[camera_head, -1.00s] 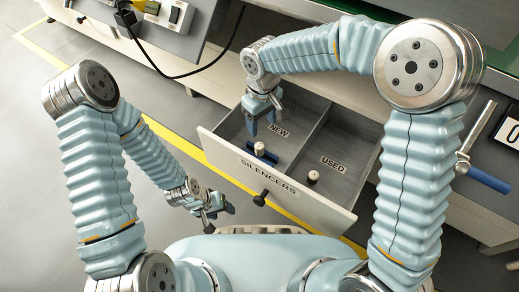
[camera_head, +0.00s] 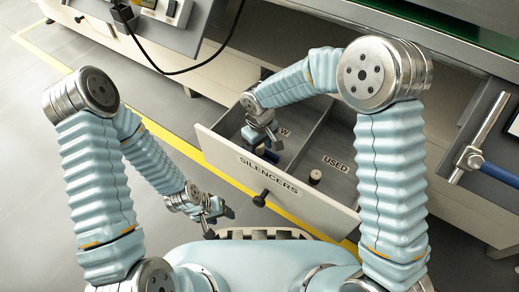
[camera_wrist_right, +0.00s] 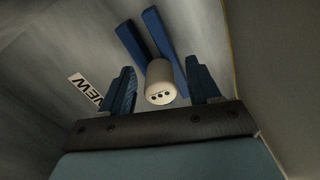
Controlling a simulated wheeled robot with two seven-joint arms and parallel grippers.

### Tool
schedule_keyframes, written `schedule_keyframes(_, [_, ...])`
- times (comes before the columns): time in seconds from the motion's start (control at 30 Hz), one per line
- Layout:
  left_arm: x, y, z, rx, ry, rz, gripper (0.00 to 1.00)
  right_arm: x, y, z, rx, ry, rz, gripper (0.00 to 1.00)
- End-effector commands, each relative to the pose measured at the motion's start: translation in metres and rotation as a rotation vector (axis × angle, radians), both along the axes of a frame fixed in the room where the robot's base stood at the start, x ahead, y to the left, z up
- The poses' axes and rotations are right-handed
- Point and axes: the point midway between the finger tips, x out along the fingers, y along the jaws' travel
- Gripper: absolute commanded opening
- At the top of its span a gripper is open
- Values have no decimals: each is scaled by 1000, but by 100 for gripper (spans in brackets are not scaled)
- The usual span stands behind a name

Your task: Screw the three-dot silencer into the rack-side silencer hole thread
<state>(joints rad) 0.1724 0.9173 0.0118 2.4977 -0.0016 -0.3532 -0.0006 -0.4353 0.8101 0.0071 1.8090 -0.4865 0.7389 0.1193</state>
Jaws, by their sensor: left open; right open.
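The three-dot silencer (camera_wrist_right: 160,82) shows in the right wrist view as a pale cylinder with dark dots on its near end. It stands in the NEW compartment of the SILENCERS drawer (camera_head: 310,208). My right gripper (camera_wrist_right: 162,88) is open, with one blue finger on each side of the silencer and no clear contact. In the head view my right gripper (camera_head: 262,142) reaches down into that compartment and mostly hides the silencer. My left gripper (camera_head: 215,213) is open and empty, low in front of the drawer at the left. The rack-side silencer hole is not identifiable.
Another silencer (camera_head: 315,177) stands in the USED compartment. A blue holder (camera_wrist_right: 148,38) lies behind the silencer in the right wrist view. The drawer's divider and walls are close to my right gripper. A blue-handled lever (camera_head: 490,168) is at the right.

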Motion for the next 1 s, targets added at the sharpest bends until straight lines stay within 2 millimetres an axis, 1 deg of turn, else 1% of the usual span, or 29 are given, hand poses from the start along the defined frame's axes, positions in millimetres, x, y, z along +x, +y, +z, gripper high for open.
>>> schedule_keyframes(0.13, [0, 0, 1, 0, 0, 0, 57, 0, 0, 1, 1, -1, 0, 62])
schedule_keyframes(0.5, [0, 0, 1, 0, 0, 0, 57, 0, 0, 1, 1, -1, 0, 5])
schedule_keyframes(0.53, [0, 0, 1, 0, 0, 0, 57, 0, 0, 1, 1, -1, 0, 2])
schedule_keyframes(0.77, [0, 0, 2, 0, 0, 0, 57, 0, 0, 4, 1, -2, 0, 2])
schedule_keyframes(0.87, [0, 0, 6, 0, 0, 0, 57, 1, 0, 17, 2, -4, 0, 2])
schedule_keyframes(1.0, [0, 0, 15, 0, 2, -2, 57, 1, 1, 48, 3, -4, 0, 2])
